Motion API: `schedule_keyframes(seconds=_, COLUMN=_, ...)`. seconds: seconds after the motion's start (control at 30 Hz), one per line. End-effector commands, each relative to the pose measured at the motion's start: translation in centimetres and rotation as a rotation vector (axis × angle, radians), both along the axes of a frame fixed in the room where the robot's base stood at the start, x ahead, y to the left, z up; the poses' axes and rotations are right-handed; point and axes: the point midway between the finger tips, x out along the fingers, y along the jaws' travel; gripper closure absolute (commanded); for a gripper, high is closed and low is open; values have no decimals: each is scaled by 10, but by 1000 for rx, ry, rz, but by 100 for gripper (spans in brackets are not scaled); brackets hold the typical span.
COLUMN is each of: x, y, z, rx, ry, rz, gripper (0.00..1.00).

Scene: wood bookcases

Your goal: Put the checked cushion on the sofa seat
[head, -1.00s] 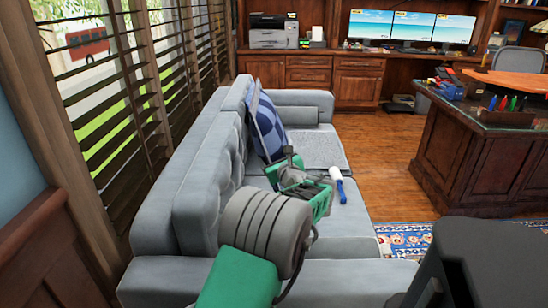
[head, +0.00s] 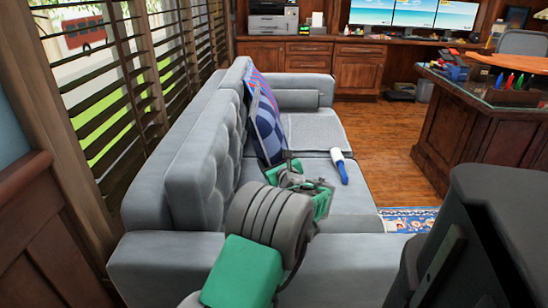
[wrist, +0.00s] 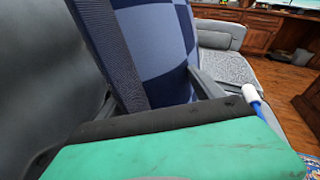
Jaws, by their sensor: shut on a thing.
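The blue checked cushion (head: 266,122) stands tilted on the grey sofa (head: 185,180), close against its backrest. Its lower edge is at the seat, but I cannot tell how much weight rests there. My gripper (head: 286,166) is at the near lower side of the cushion, low over the seat. In the wrist view the checked cushion (wrist: 160,45) fills the space between the two dark fingers, and my gripper (wrist: 160,85) is shut on it. The green gripper body hides the cushion's lower part there.
A white and blue roller (head: 340,166) lies on the seat right of my gripper. A wooden desk (head: 450,130) stands to the right, with wood floor between. Window blinds (head: 120,90) run behind the sofa. Cabinets (head: 310,60) stand at the back.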

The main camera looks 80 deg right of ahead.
Motion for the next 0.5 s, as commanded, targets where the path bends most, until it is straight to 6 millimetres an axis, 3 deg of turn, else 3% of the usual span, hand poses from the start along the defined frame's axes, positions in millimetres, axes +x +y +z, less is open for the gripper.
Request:
schedule_keyframes(seconds=0.13, x=0, y=0, z=3, rx=-5, ry=0, rz=0, gripper=83)
schedule_keyframes(seconds=0.17, x=0, y=0, z=3, rx=-5, ry=0, rz=0, gripper=21)
schedule_keyframes(seconds=0.4, x=0, y=0, z=2, rx=-2, ry=0, rz=0, gripper=2)
schedule_keyframes(seconds=0.5, x=0, y=0, z=1, rx=-2, ry=-1, rz=0, gripper=0)
